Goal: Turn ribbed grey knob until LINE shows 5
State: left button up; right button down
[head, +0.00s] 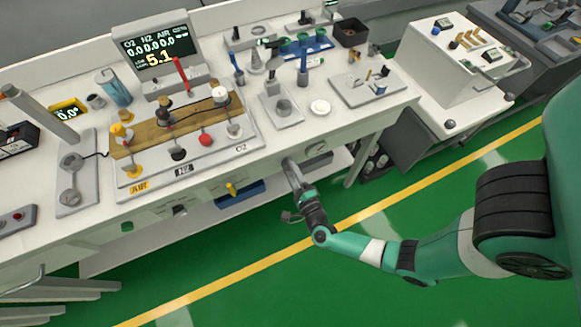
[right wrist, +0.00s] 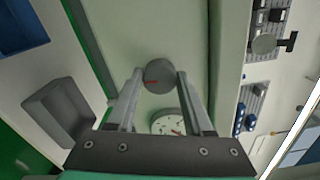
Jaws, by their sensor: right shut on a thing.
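The ribbed grey knob (right wrist: 158,75) sits on the pale front panel of the bench, with a red mark on its face. My right gripper (right wrist: 160,82) is shut on it, one finger on each side. In the head view my right gripper (head: 287,163) reaches the panel under the bench top and hides most of the knob. The display (head: 158,56) at the back left shows O2, N2 and AIR at 0.0, and a large yellow 5.1 beside small lettering, apparently the LINE value. My left gripper is not in view.
A round dial gauge (head: 317,150) is on the panel beside the knob. A white cart (head: 450,75) stands at the right. Green floor (head: 270,295) is open in front.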

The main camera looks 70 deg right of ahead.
jog(key=shift+n, duration=0.4)
jog(key=shift+c, duration=1.5)
grip_release()
jog(key=p+v, duration=0.2)
jog(key=v, duration=0.9)
jog(key=shift+s+a, duration=0.2)
jog(key=shift+s, duration=0.05)
